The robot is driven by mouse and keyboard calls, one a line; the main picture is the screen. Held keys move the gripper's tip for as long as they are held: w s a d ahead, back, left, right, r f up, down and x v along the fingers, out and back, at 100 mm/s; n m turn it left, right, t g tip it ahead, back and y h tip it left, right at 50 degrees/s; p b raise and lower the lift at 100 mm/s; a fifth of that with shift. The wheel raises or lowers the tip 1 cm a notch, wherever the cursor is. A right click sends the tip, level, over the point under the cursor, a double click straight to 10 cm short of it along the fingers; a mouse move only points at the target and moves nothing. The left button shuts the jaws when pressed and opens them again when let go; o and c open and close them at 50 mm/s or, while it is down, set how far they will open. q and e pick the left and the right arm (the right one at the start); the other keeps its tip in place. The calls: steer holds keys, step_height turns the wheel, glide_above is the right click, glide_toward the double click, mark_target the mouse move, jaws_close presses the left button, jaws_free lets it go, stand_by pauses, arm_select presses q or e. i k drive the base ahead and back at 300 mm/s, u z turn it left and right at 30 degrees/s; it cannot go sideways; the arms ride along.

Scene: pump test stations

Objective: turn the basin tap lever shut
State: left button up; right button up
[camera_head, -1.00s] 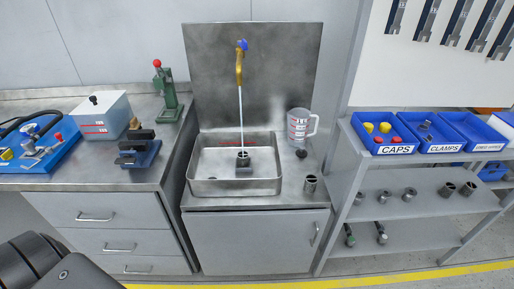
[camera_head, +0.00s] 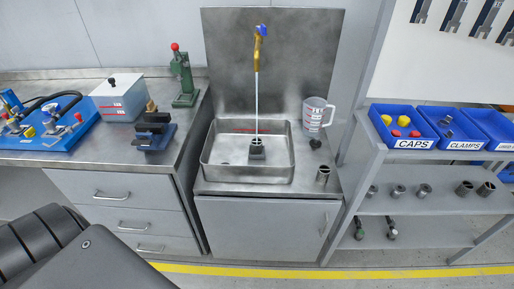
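The basin tap (camera_head: 260,45) is a brass spout with a blue lever (camera_head: 261,29), mounted on the steel splashback (camera_head: 300,60). A thin pale stream of water (camera_head: 257,100) runs straight down from it into the steel basin (camera_head: 225,175). The stream ends at a small grey block-like part (camera_head: 257,151) standing in the basin. A dark part of my own body shows at the lower left. Neither gripper's fingers show in this view.
A green press (camera_head: 183,78) and a dark vise (camera_head: 154,132) stand on the left bench. A shelf rack (camera_head: 430,203) with blue bins is at right. Floor in front is clear.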

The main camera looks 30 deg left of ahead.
mark_target(262, 29)
steer(key=u, duration=0.3)
steer(key=k, duration=0.5)
steer(key=u, duration=1)
steer(key=i, duration=0.7)
steer(key=z, duration=0.8)
steer(key=i, duration=0.45)
steer(key=z, duration=0.4)
